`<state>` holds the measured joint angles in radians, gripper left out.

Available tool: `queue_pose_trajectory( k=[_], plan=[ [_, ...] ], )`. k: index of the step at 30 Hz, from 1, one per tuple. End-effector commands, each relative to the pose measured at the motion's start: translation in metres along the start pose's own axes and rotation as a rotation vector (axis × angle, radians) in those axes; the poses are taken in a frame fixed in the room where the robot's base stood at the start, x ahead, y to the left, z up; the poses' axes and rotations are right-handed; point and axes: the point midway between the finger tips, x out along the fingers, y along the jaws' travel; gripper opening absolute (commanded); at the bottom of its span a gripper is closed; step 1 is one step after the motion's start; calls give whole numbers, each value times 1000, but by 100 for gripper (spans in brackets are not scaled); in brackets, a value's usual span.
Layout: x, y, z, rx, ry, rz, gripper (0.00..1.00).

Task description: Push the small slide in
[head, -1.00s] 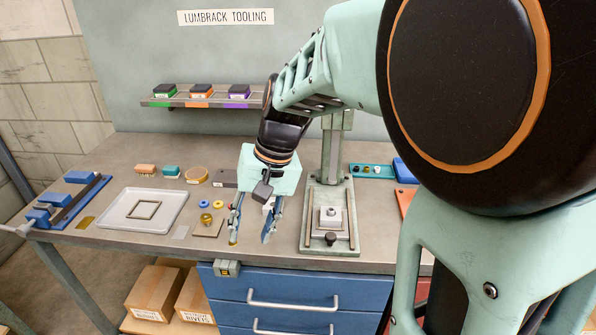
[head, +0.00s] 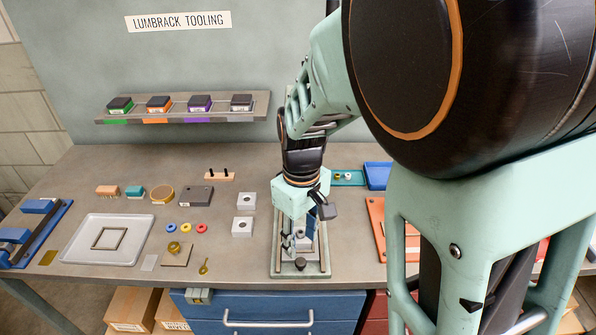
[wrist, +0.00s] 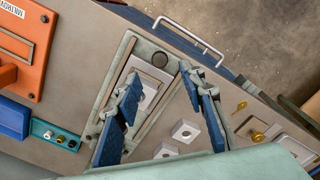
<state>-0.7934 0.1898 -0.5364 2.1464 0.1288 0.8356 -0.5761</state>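The fly press base (head: 324,268) stands near the table's front edge, with two long rails on its green bed. Between the rails is a pale slide plate bearing a block with a hole (wrist: 150,93). A dark round knob (head: 300,263) sits at the front end; it also shows in the wrist view (wrist: 160,60). I take this plate as the small slide, but cannot tell how far it is in. My gripper (wrist: 160,75) is open and empty, its blue-padded fingers over the bed on either side of the block. In the head view, my gripper (head: 302,238) partly hides the bed.
Two pale holed blocks (head: 243,227) lie left of the press. A grey tray (head: 72,252), coloured rings (head: 186,228) and a brass key-like piece (head: 204,267) lie further left. An orange panel (wrist: 22,45) and teal tray (wrist: 55,136) are on the press's other side.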

Motion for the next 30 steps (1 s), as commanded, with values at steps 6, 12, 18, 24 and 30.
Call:
queue_pose_trajectory(
  k=[6,12,18,24,30],
  plan=[
    [44,0,2,4,-6,-1,37],
    [68,0,1,4,-3,-1,37],
    [76,0,0,3,0,-1,37],
    [76,0,0,3,0,-1,37],
    [76,0,0,3,0,-1,17]
  ],
)
